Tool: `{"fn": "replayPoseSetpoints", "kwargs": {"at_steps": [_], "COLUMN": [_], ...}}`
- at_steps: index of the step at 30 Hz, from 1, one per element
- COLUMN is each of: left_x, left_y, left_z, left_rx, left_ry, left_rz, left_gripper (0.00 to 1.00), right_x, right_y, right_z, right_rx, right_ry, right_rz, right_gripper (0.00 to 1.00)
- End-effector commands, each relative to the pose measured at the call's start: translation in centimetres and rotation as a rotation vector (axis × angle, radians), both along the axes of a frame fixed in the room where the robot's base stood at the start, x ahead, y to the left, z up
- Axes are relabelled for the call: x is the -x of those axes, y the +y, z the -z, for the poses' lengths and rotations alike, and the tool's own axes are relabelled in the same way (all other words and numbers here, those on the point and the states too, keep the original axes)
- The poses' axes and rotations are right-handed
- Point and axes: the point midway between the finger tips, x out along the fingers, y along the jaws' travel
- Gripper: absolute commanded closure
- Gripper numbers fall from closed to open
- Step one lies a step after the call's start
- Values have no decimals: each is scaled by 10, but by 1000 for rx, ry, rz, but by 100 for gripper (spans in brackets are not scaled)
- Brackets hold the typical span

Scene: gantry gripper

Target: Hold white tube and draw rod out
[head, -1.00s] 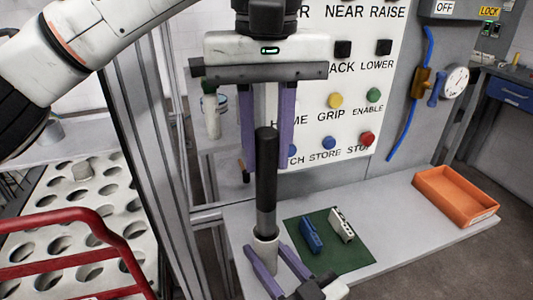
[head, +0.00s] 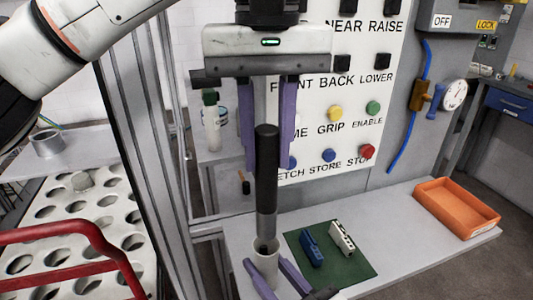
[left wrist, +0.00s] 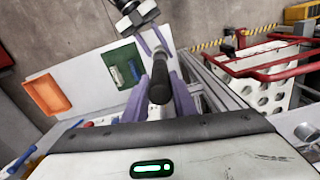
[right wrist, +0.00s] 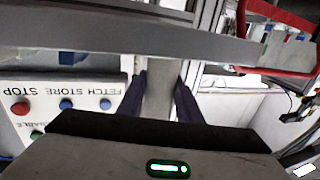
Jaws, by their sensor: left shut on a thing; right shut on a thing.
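The black rod (head: 266,180) stands upright, its lower end in the mouth of the white tube (head: 265,269). A grey band shows on its lower part. My left gripper (head: 267,160) is above, its purple fingers shut on the rod's upper part. The rod (left wrist: 161,75) also shows between those fingers in the left wrist view. My right gripper (head: 276,279) is low in the head view, its purple fingers shut on the white tube. The tube (right wrist: 158,100) shows between them in the right wrist view. How deep the rod sits in the tube is hidden.
A green mat (head: 340,266) with a blue block (head: 311,248) and a white block (head: 341,238) lies right of the tube. An orange tray (head: 455,208) is farther right. A button panel (head: 345,110) stands behind. A red rail (head: 70,228) is at left.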

Motion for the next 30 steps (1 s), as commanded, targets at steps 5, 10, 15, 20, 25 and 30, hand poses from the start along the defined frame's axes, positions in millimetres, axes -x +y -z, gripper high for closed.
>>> {"fn": "replayPoseSetpoints", "kwargs": {"at_steps": [5,10,15,20,25,30], "left_x": [0,0,0,0,0,0], "left_y": [0,0,0,0,0,0], "left_z": [-8,-8,-8,-8,-8,-8], "left_rx": [0,0,1,1,1,1], "left_ry": [-1,-1,0,0,0,0], "left_rz": [-1,0,0,-1,-1,-1], "left_gripper": [100,100,100,100,100,100], "right_x": [0,0,0,0,0,8], "right_y": [0,0,0,0,0,-5], "right_z": [0,0,0,0,0,1], "right_rx": [1,1,0,0,0,1], "right_ry": [1,1,0,0,0,1], "right_rz": [0,0,0,0,0,0], "right_gripper": [90,90,61,46,46,46]}}
